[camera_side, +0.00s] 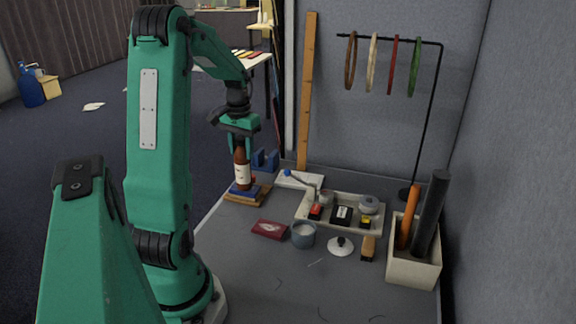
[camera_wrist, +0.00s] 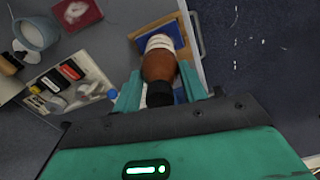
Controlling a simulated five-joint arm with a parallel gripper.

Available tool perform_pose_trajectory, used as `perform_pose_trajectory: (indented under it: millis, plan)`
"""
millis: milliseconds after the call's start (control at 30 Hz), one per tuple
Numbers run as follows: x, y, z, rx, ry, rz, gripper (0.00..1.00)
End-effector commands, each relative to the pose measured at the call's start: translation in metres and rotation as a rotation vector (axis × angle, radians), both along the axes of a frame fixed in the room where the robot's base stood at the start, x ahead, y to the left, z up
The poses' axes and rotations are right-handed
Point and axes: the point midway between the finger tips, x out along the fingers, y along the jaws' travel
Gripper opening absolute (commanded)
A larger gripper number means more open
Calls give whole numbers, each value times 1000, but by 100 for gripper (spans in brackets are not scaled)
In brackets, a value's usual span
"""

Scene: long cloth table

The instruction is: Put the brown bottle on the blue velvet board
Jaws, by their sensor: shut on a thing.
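The brown bottle (camera_side: 242,173), with a pale label and a dark neck, is upright at the table's left edge. My gripper (camera_side: 240,146) is shut on its neck from above. The wrist view shows the bottle (camera_wrist: 159,66) between the two green fingers (camera_wrist: 160,92). The blue velvet board (camera_side: 237,189) lies under the bottle on a wooden base, and its blue surface also shows in the wrist view (camera_wrist: 174,27). The bottle's foot is over the board. I cannot tell whether it touches the board or hangs just above it. The bottle hides part of the board.
A dark red box (camera_side: 270,229), a grey-blue cup (camera_side: 303,235) and a white lid (camera_side: 340,246) stand nearby. A beige tray (camera_side: 333,223) holds small items. A box (camera_side: 412,265) with tall rolls is at right. Blue blocks (camera_side: 265,160) stand just behind the bottle. The front table is mostly clear.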

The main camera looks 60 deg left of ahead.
Motion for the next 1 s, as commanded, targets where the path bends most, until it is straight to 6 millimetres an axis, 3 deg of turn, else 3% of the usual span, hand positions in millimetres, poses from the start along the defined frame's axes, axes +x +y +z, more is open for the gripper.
perform_pose_trajectory:
  millis: [267,300,433,767,1000]
  plan:
    - [0,0,-2,1,-1,0,0]
    - [0,0,-2,1,-1,0,44]
    - [0,0,-2,1,-1,0,67]
    - [0,0,-2,0,0,0,67]
    - [0,0,13,2,-1,0,67]
